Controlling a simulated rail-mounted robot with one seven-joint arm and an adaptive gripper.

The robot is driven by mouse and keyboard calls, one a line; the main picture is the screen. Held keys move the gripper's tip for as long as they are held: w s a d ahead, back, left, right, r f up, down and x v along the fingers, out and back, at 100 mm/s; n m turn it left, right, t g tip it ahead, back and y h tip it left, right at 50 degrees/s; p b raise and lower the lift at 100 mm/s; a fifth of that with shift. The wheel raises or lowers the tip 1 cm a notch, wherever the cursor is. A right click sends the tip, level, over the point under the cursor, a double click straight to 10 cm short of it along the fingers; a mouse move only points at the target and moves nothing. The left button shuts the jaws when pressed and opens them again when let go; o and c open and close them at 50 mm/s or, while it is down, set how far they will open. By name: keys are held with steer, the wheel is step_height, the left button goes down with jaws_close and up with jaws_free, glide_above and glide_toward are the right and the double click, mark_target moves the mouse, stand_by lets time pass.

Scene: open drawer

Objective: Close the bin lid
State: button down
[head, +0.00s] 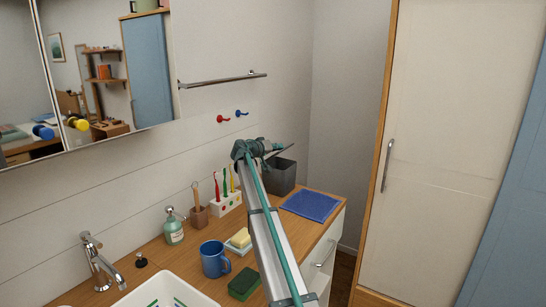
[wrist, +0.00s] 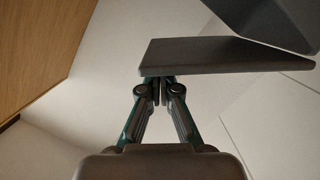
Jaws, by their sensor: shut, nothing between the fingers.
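The dark grey bin (head: 283,177) stands at the back of the wooden counter, partly hidden behind my arm. Its thin lid (head: 284,149) shows above the bin, tilted and apart from the rim at the visible side. In the wrist view the lid (wrist: 225,57) is a dark flat panel just beyond my fingertips. A second dark shape, likely the bin body (wrist: 270,20), lies at the upper right, with a gap between them. My gripper (wrist: 159,88) is shut and empty, its tips at or very near the lid's edge. I cannot tell whether they touch.
Left of my arm are a toothbrush holder (head: 226,204), a soap bottle (head: 174,229), a blue mug (head: 214,260), a soap dish (head: 238,245) and a green sponge (head: 244,284). A folded blue cloth (head: 311,206) lies right of the bin. A mirror hangs on the wall.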

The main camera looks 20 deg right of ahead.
steer(key=s+d+f+m+t+y+b, duration=0.1)
steer(key=f+m+b, duration=0.4)
steer(key=b, duration=0.6)
steer(key=shift+s+d+f, duration=0.55)
steer(key=shift+s+f, duration=0.3)
steer(key=shift+s, duration=0.3)
steer(key=shift+f, duration=0.1)
steer(key=shift+s+a, duration=0.15)
